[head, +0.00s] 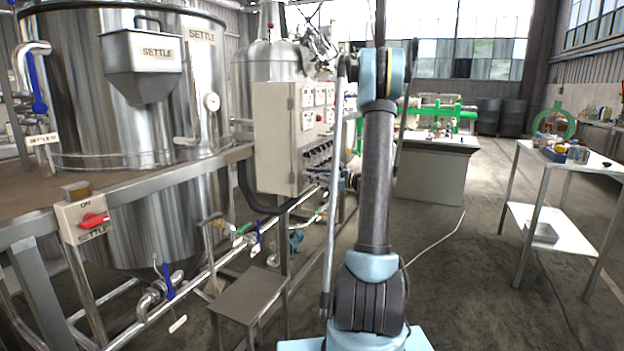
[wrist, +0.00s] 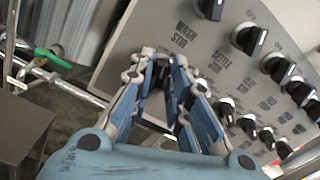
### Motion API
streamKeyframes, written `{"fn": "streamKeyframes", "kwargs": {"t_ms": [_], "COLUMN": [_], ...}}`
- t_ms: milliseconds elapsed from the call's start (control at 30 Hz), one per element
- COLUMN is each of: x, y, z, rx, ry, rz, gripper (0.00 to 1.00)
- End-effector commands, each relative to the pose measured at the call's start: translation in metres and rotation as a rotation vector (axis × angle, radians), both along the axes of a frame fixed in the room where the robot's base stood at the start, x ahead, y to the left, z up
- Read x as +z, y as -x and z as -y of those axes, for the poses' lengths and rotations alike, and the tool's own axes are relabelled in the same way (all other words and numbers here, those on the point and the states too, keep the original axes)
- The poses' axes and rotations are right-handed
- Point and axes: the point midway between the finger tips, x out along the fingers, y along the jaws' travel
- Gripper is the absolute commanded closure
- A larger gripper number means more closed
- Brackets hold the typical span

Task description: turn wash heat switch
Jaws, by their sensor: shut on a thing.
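The grey control panel with black rotary switches (wrist: 250,38) fills the upper right of the wrist view. It also shows as a pale cabinet in the head view (head: 274,130). My gripper (wrist: 161,70) is at the panel's lower left, its fingers closed around a dark switch (wrist: 161,75), mostly hidden between them. The label of this switch is not readable, so I cannot confirm it is the wash heat switch. Labels reading WASH STIR (wrist: 184,35) and SETTLE STIR (wrist: 221,62) are printed just right of my fingertips. In the head view my arm largely covers the gripper area.
Other switches stand close to the right of my fingers, such as this lower one (wrist: 228,110). A small metal stool (head: 248,294) stands left of my arm. A railing and pipes run below the cabinet. Floor is open toward the white table (head: 575,160).

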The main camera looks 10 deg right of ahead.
Motion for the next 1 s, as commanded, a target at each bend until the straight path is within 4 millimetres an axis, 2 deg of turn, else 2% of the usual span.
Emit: {"fn": "streamKeyframes", "kwargs": {"t_ms": [1000], "x": [-0.0004], "y": [0.0003], "z": [0.0002], "rx": [0.001], "ry": [0.339], "rz": [0.543], "gripper": [1.0]}}
